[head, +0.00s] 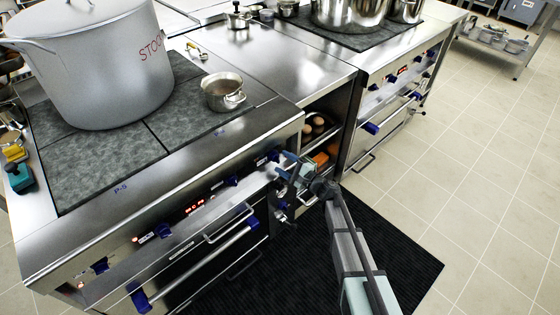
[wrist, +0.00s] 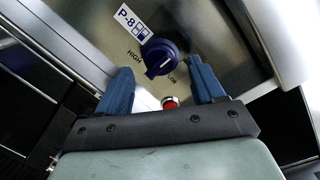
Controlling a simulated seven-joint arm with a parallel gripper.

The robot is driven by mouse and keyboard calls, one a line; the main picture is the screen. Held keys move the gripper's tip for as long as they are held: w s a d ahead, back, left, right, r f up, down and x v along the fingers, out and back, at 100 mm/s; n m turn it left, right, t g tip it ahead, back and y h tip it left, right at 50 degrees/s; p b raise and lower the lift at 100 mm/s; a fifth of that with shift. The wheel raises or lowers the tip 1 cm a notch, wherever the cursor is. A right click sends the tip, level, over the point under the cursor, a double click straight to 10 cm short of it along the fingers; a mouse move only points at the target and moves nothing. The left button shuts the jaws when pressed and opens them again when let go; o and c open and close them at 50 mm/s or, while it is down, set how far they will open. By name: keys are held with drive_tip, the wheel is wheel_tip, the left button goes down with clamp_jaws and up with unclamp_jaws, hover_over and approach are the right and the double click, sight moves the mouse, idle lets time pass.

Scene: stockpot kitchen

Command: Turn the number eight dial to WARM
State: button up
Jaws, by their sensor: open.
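In the wrist view, a dark blue dial (wrist: 160,58) sits on the steel panel beside a white P-8 label (wrist: 133,20). HIGH is printed to its left, and a smaller word below right is hard to read. I see no legible WARM mark. The dial has a short white line on its face; its exact setting is unclear. My gripper (wrist: 159,66) is open, its blue fingers on either side of the dial, with no clear contact. In the head view my gripper (head: 292,168) is at the right end of the stove's front panel and hides part of it.
A red light (wrist: 170,102) is below the dial. The stove front carries several other blue knobs (head: 163,230) and oven handles (head: 222,250). A large stockpot (head: 100,65) and a small pot (head: 222,92) stand on top. An open shelf (head: 320,127) is right of the stove.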

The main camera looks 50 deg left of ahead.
sight(276, 158)
drive_tip(key=shift+s+a, duration=0.15)
drive_tip(key=shift+a, duration=1.1)
drive_tip(key=shift+c, duration=0.5)
drive_tip(key=c, duration=0.9)
drive_tip(key=shift+c, duration=0.2)
drive_tip(key=m, duration=0.5)
drive_tip(key=shift+m+y, duration=0.4)
drive_tip(key=m, duration=0.5)
drive_tip(key=shift+t+y, duration=0.3)
drive_tip(key=shift+t, duration=0.1)
drive_tip(key=shift+m, duration=0.4)
